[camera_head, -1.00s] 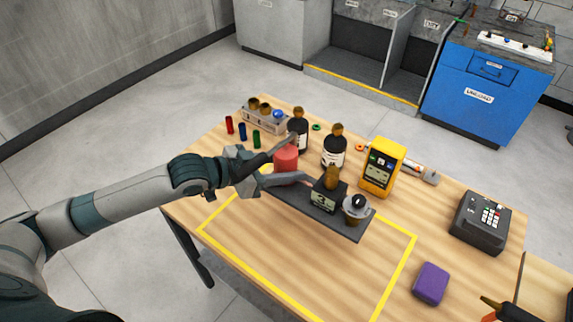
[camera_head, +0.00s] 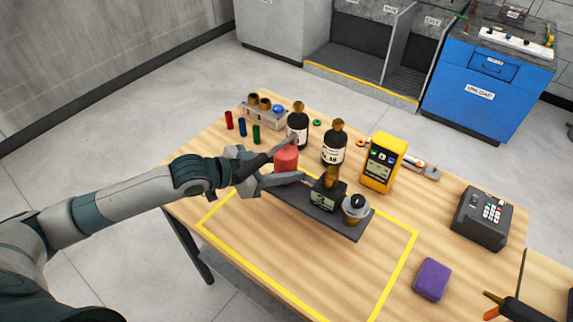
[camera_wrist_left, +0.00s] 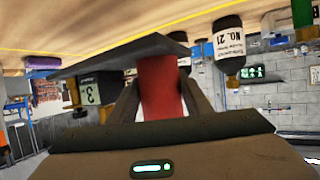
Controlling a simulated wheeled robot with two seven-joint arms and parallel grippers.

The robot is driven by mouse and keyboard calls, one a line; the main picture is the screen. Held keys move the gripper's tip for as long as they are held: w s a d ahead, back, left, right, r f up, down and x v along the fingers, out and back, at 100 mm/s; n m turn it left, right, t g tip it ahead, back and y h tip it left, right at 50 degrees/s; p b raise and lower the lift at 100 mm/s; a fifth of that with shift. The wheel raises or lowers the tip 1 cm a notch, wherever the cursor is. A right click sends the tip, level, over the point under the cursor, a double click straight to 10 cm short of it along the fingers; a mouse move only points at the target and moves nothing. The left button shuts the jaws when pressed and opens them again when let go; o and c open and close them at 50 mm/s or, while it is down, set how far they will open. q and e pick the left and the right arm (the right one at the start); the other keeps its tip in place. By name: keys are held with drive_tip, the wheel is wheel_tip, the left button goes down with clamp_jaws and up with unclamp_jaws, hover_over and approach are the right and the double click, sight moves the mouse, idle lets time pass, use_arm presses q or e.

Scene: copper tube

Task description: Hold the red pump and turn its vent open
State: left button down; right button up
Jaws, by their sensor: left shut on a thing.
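The red pump (camera_head: 286,160) is a red cylinder at the far-left end of a dark plate (camera_head: 283,205) on the table. My left gripper (camera_head: 284,162) is shut on it, one finger on each side. In the left wrist view the red pump (camera_wrist_left: 160,88) stands between the two fingers, and the plate (camera_wrist_left: 120,56) appears upside down. A black block marked 3 (camera_head: 325,197) with an amber top and a small black-capped fitting (camera_head: 356,207) share the plate. I cannot make out the vent.
Two dark bottles (camera_head: 334,146) stand close behind the pump. A yellow meter (camera_head: 383,162), a keypad box (camera_head: 482,218) and a purple block (camera_head: 432,279) are to the right. A bottle rack (camera_head: 263,116) is at the back left. The yellow-taped area in front is mostly clear.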

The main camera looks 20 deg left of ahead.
use_arm(q)
drive_tip(key=shift+d+f+b, duration=0.1)
drive_tip(key=shift+f+b, duration=1.3)
drive_tip(key=shift+f, duration=1.2)
idle(0.5)
drive_tip(key=shift+a+f+b, duration=0.25)
drive_tip(key=shift+f+b, duration=0.15)
drive_tip(key=shift+f, duration=0.25)
drive_tip(key=shift+a+f+b, duration=0.2)
drive_tip(key=shift+f+b, duration=0.15)
drive_tip(key=shift+f, duration=0.4)
drive_tip(key=shift+r, duration=0.25)
idle(0.7)
